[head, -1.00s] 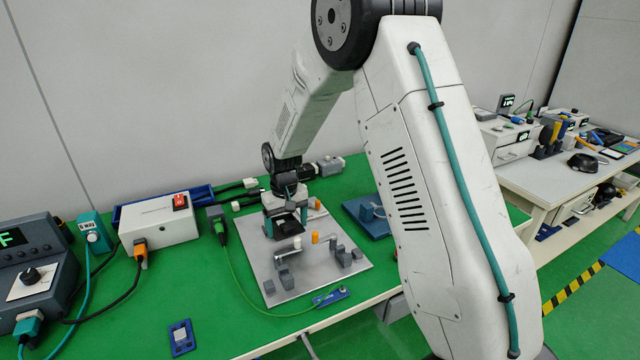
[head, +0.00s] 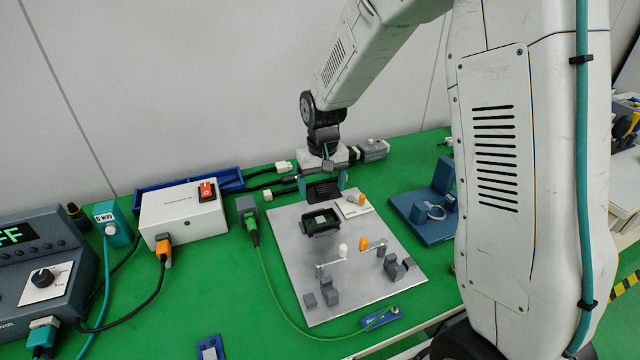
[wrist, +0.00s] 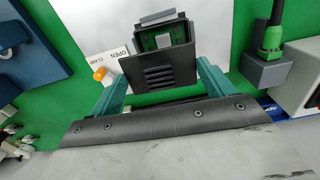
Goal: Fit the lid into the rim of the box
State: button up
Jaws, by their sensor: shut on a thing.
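My gripper (head: 322,181) is shut on the dark slotted lid (head: 325,190), with its teal fingers on either side. In the wrist view, the lid (wrist: 172,72) sits between the fingers (wrist: 163,76), its slots facing the camera. In the head view the lid appears tilted and stands just behind and above the black box (head: 307,231). The box is open at the top, with a green board and a pale part inside. In the wrist view the lid covers part of the box (wrist: 187,30). I cannot tell whether lid and rim touch.
The box is over a grey plate (head: 290,262) with grey blocks, a white peg and an orange peg (head: 363,243). A blue fixture (head: 423,228) stands right. A white switch box (head: 178,222) and green cable (head: 275,290) lie left.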

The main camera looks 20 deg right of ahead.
jog(key=shift+s+a+r, duration=0.35)
jog(key=shift+s+a, duration=0.15)
jog(key=shift+a, duration=0.05)
jog(key=shift+f, duration=0.15)
send_over(320, 219)
jog(key=shift+s+f, duration=0.1)
jog(key=shift+f, duration=2.7)
jog(key=shift+f, duration=0.85)
jog(key=o, duration=0.9)
jog(key=shift+r, duration=0.1)
